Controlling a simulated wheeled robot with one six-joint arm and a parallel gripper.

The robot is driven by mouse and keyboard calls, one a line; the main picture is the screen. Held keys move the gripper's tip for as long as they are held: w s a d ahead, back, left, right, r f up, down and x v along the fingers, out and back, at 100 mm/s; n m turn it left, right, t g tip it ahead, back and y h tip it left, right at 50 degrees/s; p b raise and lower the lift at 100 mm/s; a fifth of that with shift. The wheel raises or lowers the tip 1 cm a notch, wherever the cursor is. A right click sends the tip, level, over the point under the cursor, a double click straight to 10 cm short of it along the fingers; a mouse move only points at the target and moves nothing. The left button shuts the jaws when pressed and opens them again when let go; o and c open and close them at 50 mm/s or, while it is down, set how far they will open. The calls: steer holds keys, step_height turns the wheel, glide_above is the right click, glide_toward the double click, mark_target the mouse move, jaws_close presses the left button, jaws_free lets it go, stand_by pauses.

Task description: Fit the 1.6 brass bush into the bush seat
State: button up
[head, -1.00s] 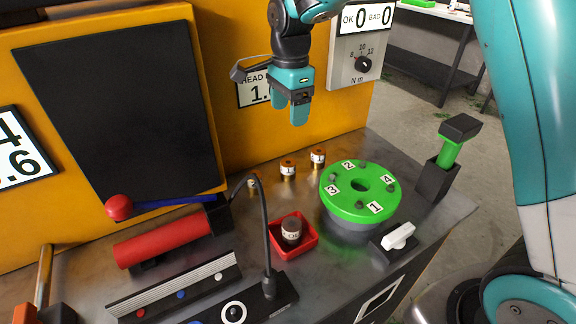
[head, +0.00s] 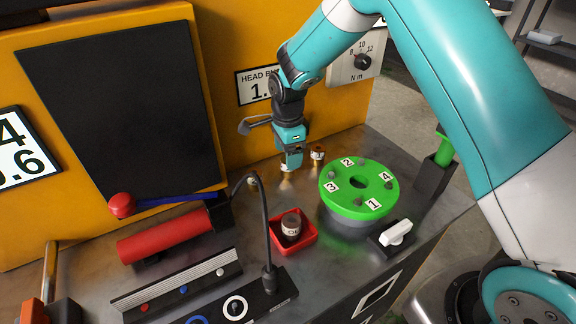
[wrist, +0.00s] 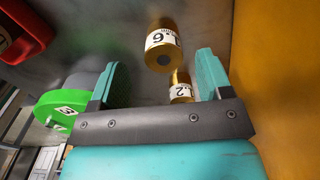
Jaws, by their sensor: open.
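The brass bush marked ".6" (wrist: 163,50) stands between and just beyond my fingertips in the wrist view; the start of its label is cut off. A second brass bush (head: 317,153), marked with a 2 in the wrist view (wrist: 181,88), stands close by. The green numbered disc (head: 335,200) has a dark central hole (head: 361,181); I cannot tell whether that is the bush seat.
A red tray (head: 304,246) holds a darker bush (head: 291,225). A lamp with a bent neck (head: 266,215) rises left of the tray. A white switch (head: 396,232) and a green-handled block (head: 437,165) stand right. The yellow wall (head: 238,40) is close behind my gripper.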

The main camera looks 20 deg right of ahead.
step_height(320, 180, down, 4)
steer(key=shift+w+f+p, duration=0.1)
steer(key=shift+w+p, duration=0.05)
steer(key=shift+p, duration=0.15)
steer(key=c, duration=1.1)
steer(key=shift+c, duration=0.2)
